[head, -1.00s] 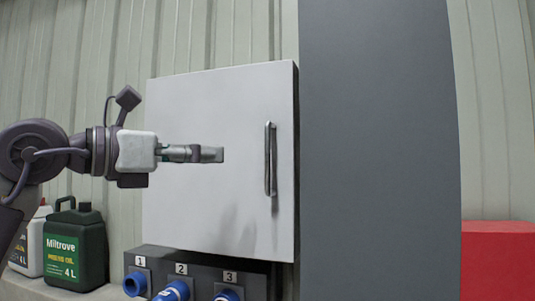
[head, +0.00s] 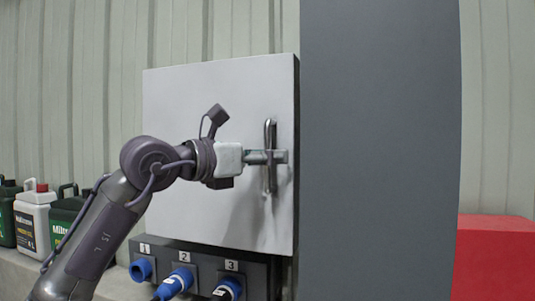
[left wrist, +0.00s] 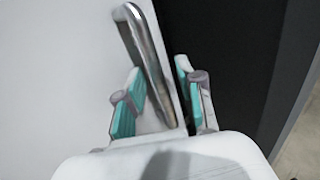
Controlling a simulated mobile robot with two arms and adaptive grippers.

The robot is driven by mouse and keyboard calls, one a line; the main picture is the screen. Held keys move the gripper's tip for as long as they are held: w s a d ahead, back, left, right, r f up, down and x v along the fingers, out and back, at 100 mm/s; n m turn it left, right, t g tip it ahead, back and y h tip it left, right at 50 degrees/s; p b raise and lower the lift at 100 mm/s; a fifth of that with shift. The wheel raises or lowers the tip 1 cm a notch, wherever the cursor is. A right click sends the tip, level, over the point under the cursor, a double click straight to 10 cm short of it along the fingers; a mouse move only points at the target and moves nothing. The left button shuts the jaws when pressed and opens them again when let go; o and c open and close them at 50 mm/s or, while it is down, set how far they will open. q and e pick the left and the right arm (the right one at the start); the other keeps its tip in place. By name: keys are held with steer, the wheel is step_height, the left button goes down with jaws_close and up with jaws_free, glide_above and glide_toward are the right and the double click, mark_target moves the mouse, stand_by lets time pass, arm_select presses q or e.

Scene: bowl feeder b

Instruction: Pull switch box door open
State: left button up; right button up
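The white switch box door (head: 200,110) is shut, a flat panel on the wall in the head view. Its upright metal bar handle (head: 269,135) is near the right edge. My left gripper (head: 279,157) is at the handle's mid-height. In the left wrist view the handle (left wrist: 143,45) runs between the two teal-padded fingers of my left gripper (left wrist: 158,95). The fingers stand apart, with gaps beside the bar, so they are open around it. My right gripper is not in view.
Blue numbered sockets (head: 176,282) sit on a dark panel below the box. A dark grey column (head: 380,150) stands right beside the box. Oil canisters (head: 34,215) stand on a ledge at left. A red block (head: 495,258) is at lower right.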

arm_select(q)
jaws_close()
steer(key=shift+s+a, duration=0.1)
